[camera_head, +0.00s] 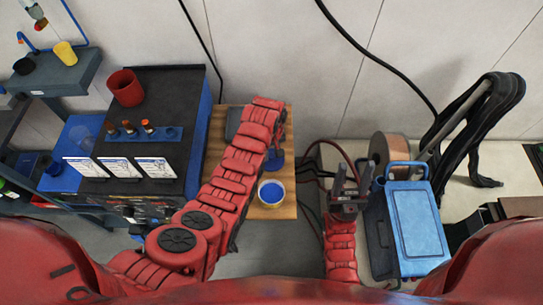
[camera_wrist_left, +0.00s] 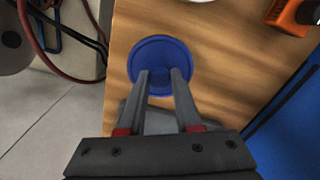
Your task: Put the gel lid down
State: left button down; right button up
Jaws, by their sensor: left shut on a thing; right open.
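The gel lid (camera_wrist_left: 161,52) is a round blue disc in the left wrist view. My left gripper (camera_wrist_left: 161,76) is shut on it, with a finger on either side of its near part. The lid is over the wooden table; I cannot tell if it touches the top. In the head view the lid (camera_head: 275,161) shows beside my left arm, which hides much of the gripper. The open gel tub (camera_head: 271,192), with blue gel inside, stands on the table nearer to me. My right gripper (camera_head: 348,178) is open and empty, right of the table.
The wooden table (camera_head: 284,211) is narrow, with bare wood around the tub. A dark cabinet (camera_head: 180,88) with a red cup (camera_head: 126,87) stands to the left. A blue welding unit (camera_head: 418,225) and wire spool (camera_head: 388,150) stand right. Red and black cables hang beside the table.

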aim_at(271, 156)
pick_arm(q)
notch_tip(271, 156, down, 2)
jog(key=shift+f+p, duration=0.2)
jog(key=shift+p, duration=0.15)
jog(key=shift+f, duration=0.2)
jog(key=shift+f, duration=0.2)
jog(key=c, duration=0.6)
grip_release()
jog(key=shift+r, duration=0.15)
jog(key=shift+r, duration=0.1)
